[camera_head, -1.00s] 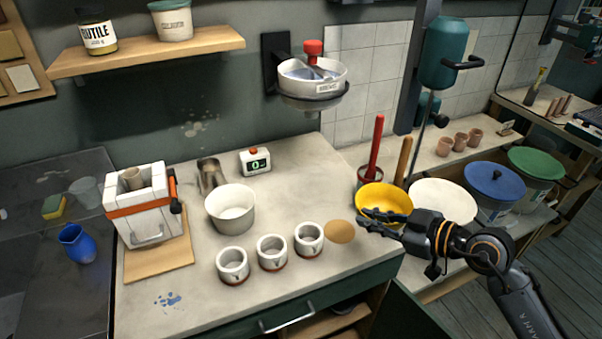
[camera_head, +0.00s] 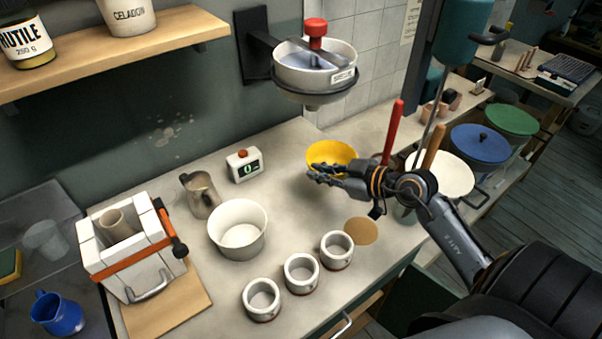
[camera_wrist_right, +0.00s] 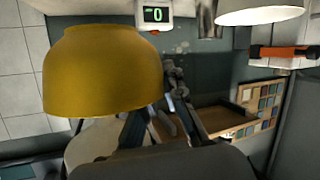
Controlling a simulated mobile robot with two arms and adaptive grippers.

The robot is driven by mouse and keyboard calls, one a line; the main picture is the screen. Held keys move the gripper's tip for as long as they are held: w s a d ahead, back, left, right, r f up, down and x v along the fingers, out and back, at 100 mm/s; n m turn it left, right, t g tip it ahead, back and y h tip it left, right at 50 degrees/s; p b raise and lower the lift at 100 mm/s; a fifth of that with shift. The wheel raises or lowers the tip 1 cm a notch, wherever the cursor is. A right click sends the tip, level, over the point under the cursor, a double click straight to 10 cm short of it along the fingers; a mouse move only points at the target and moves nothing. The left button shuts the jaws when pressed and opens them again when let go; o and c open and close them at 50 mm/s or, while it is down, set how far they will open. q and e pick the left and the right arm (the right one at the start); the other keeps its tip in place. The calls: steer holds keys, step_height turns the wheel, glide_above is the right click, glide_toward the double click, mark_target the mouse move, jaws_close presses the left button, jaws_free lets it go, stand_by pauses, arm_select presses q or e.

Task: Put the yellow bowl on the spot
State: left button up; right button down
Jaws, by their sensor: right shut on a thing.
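The yellow bowl (camera_head: 331,154) is in the head view, over the back right part of the worktop. My right gripper (camera_head: 328,176) is shut on its near rim. In the right wrist view the bowl (camera_wrist_right: 102,72) fills the upper left, with the gripper fingers (camera_wrist_right: 152,112) at its edge. Whether the bowl touches the worktop is hard to tell. The spot, a round tan disc (camera_head: 361,231), lies on the worktop in front of the bowl and to the right, beside a white cup. Nothing stands on it. My left gripper is not in view.
Several white cups (camera_head: 301,273) stand in a row left of the spot. A large white bowl (camera_head: 238,229), a metal pitcher (camera_head: 201,195) and a timer (camera_head: 244,165) stand further left. A wall-mounted basin (camera_head: 314,72) hangs above. Red (camera_head: 393,130) and wooden handles rise at right.

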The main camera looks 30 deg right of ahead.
steer(key=w, duration=0.1)
steer(key=w+f, duration=0.1)
steer(key=w, duration=0.1)
steer(key=w+d+f, duration=0.1)
steer(key=w, duration=0.1)
steer(key=w+f, duration=0.2)
steer(key=w+f+b, duration=0.1)
steer(key=f, duration=0.1)
steer(key=w+d+f, duration=0.1)
steer(key=w+f, duration=0.1)
steer(key=shift+w+f, duration=0.2)
steer(key=shift+w, duration=0.1)
step_height(320, 180, down, 2)
steer(key=shift+w+a+f+b, duration=0.15)
steer(key=shift+f+b, duration=0.1)
steer(key=shift+b, duration=0.15)
steer(key=shift+f, duration=0.35)
steer(key=shift+f, duration=0.2)
steer(key=c, duration=1.4)
jaws_free()
steer(key=shift+c, duration=0.2)
